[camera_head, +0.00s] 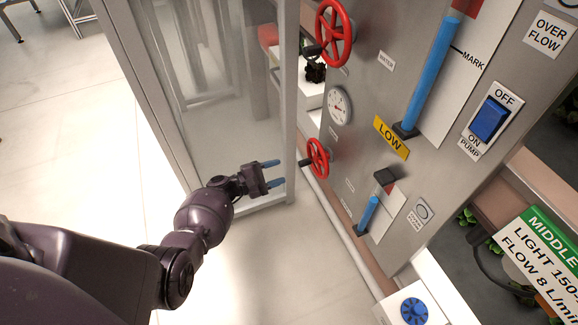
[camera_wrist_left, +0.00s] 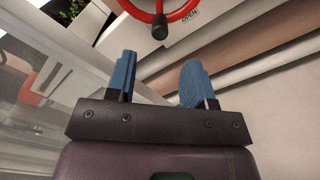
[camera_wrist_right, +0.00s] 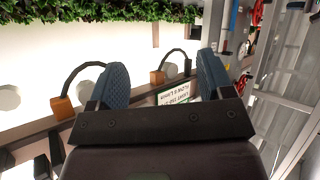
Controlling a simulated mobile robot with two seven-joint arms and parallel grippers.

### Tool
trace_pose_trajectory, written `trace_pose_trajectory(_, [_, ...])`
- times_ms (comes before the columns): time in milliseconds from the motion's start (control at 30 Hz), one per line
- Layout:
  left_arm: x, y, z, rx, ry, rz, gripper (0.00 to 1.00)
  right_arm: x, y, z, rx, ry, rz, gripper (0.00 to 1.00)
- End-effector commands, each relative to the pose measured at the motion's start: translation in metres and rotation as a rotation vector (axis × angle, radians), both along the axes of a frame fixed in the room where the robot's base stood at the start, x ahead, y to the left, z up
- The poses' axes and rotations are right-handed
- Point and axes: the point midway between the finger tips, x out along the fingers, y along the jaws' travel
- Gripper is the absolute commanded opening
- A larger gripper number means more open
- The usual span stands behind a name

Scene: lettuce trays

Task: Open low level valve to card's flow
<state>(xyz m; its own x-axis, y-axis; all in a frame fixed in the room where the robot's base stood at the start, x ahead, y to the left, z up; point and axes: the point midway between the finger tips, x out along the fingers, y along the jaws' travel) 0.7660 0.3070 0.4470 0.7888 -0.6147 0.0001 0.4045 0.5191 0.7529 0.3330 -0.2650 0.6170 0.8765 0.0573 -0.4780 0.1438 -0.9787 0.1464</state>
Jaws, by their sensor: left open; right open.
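The lower red valve wheel (camera_head: 318,158) sits on the grey panel beside the yellow LOW label (camera_head: 391,137). My left gripper (camera_head: 271,174) is open and empty, a little to the left of this wheel and apart from it. In the left wrist view the red wheel (camera_wrist_left: 158,14) shows at the top, beyond the blue fingers (camera_wrist_left: 160,82), with a dark knob on its rim. The green and white MIDDLE card (camera_head: 545,262) is at the right, partly cut off; its flow line reads 8 L/min. My right gripper (camera_wrist_right: 156,85) is open and empty, with a card (camera_wrist_right: 180,94) behind its fingers.
An upper red wheel (camera_head: 333,33), a round gauge (camera_head: 339,106) and a blue pump switch (camera_head: 489,119) are on the panel. A glass door frame (camera_head: 290,100) stands close to my left gripper. A pipe (camera_head: 340,232) runs along the panel's base.

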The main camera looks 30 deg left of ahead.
Motion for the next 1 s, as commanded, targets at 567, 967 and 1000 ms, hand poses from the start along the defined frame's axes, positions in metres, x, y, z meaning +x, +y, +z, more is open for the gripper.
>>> trace_pose_trajectory(567, [-0.022,0.017,-0.001,0.000,0.001,-0.001,0.48,0.000,0.002,-0.002,-0.009,0.025,0.007,0.74])
trace_pose_trajectory(967, [-0.029,0.018,0.001,0.045,0.010,-0.011,0.48,0.000,0.000,0.002,-0.009,0.018,-0.003,0.74])
trace_pose_trajectory(1000, [-0.034,0.019,0.002,0.078,0.018,-0.018,0.48,0.000,0.000,0.004,-0.008,0.017,-0.003,0.74])
